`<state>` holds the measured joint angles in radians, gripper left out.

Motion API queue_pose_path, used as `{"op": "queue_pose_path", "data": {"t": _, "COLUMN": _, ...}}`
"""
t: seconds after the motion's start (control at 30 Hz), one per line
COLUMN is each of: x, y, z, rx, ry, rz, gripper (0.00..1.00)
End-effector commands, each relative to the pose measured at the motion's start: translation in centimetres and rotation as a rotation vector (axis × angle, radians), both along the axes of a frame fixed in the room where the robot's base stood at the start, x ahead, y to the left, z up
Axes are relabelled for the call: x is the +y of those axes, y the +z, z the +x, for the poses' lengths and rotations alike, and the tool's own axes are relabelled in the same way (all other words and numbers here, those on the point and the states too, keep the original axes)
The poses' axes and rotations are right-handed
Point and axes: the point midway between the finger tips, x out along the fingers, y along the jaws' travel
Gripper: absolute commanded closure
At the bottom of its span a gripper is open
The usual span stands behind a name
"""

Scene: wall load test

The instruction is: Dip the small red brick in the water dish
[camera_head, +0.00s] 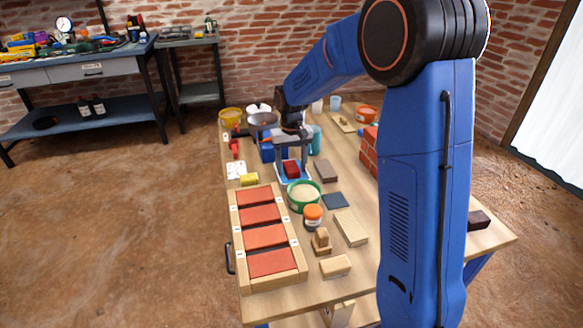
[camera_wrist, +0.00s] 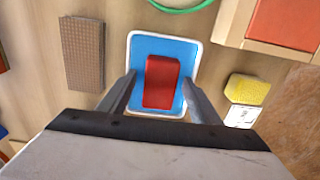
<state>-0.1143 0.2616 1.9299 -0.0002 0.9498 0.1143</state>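The small red brick (camera_head: 291,168) is within the outline of a shallow, white-rimmed dish with a blue inside (camera_wrist: 135,48), which looks like the water dish. In the wrist view the brick (camera_wrist: 162,82) is near the dish's middle, with blue showing all around it. I cannot tell whether it touches the bottom. My gripper (camera_wrist: 159,85) points down over the dish, one finger on each side of the brick. A narrow gap shows between each finger and the brick. The head view also shows my gripper (camera_head: 292,164) straddling it.
A green-rimmed bowl (camera_head: 304,207) and an orange-lidded jar (camera_head: 313,217) stand in front of the dish. A wooden tray with red panels (camera_head: 299,272) lies front left. A yellow sponge (camera_wrist: 248,89) and a brown block (camera_wrist: 82,53) flank the dish. A brick wall piece (camera_head: 369,152) stands right.

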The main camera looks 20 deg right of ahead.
Motion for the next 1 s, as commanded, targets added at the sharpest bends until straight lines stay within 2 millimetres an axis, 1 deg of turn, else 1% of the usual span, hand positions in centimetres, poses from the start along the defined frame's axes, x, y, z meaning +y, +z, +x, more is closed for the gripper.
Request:
{"op": "queue_pose_path", "data": {"t": 0.17, "x": 0.0, "y": 0.2, "z": 0.0, "rx": 0.000, "ry": 0.000, "rz": 0.000, "gripper": 0.39}}
{"op": "queue_pose_path", "data": {"t": 0.27, "x": 0.0, "y": 1.0, "z": 0.1, "rx": -0.002, "ry": 0.000, "rz": 0.000, "gripper": 0.39}}
{"op": "queue_pose_path", "data": {"t": 0.33, "x": 0.0, "y": 1.9, "z": 0.1, "rx": -0.002, "ry": 0.000, "rz": 0.000, "gripper": 0.39}}
{"op": "queue_pose_path", "data": {"t": 0.9, "x": 0.0, "y": 13.1, "z": 0.1, "rx": -0.003, "ry": 0.000, "rz": 0.000, "gripper": 0.39}}
{"op": "queue_pose_path", "data": {"t": 1.0, "x": 0.0, "y": 14.7, "z": 0.0, "rx": -0.002, "ry": 0.000, "rz": 0.000, "gripper": 0.39}}
